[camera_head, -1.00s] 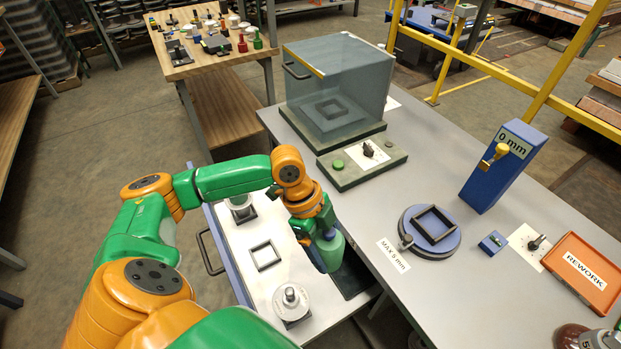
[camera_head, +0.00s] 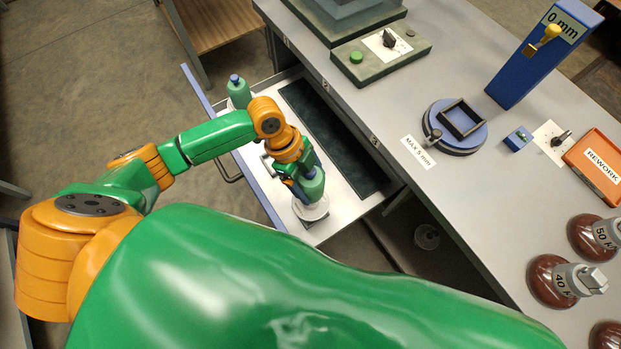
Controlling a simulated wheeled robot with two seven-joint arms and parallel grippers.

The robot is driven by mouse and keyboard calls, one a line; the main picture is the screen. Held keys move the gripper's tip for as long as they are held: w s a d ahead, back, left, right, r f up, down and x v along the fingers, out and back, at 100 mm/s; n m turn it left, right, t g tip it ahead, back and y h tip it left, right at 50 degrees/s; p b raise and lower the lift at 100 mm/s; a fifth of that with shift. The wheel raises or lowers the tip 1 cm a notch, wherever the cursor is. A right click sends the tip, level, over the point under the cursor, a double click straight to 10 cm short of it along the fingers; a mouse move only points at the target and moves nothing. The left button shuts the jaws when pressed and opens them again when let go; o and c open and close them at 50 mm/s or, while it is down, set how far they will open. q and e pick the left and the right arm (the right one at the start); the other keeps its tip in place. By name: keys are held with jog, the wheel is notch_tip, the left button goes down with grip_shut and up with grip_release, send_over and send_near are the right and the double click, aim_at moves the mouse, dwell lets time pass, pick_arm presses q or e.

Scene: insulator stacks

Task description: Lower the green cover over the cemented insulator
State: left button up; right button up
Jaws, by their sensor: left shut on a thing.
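My left gripper (camera_head: 297,180) is shut on a green cover (camera_head: 314,186) with a blue knob, roughly upright. The cover is directly over the front insulator (camera_head: 312,210), whose pale round disc shows around and below it. I cannot tell whether the cover touches the insulator. The insulator stands on a dark square holder in the front part of the open drawer (camera_head: 347,206). A second green cover (camera_head: 239,93) with a blue knob stands at the drawer's far end. My right gripper is not in view.
A dark mat (camera_head: 330,135) lies in the drawer beside the arm. On the grey bench are a round blue gauge plate (camera_head: 470,140), a blue 0 mm post (camera_head: 530,70), an orange REWORK tray (camera_head: 597,165) and brown insulators (camera_head: 550,280). A control box (camera_head: 380,55) stands behind.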

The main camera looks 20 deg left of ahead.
pick_arm(q)
notch_tip(320, 180, down, 9)
jog(key=b, duration=0.5)
jog(key=shift+r+b, duration=0.2)
jog(key=shift+b, duration=0.1)
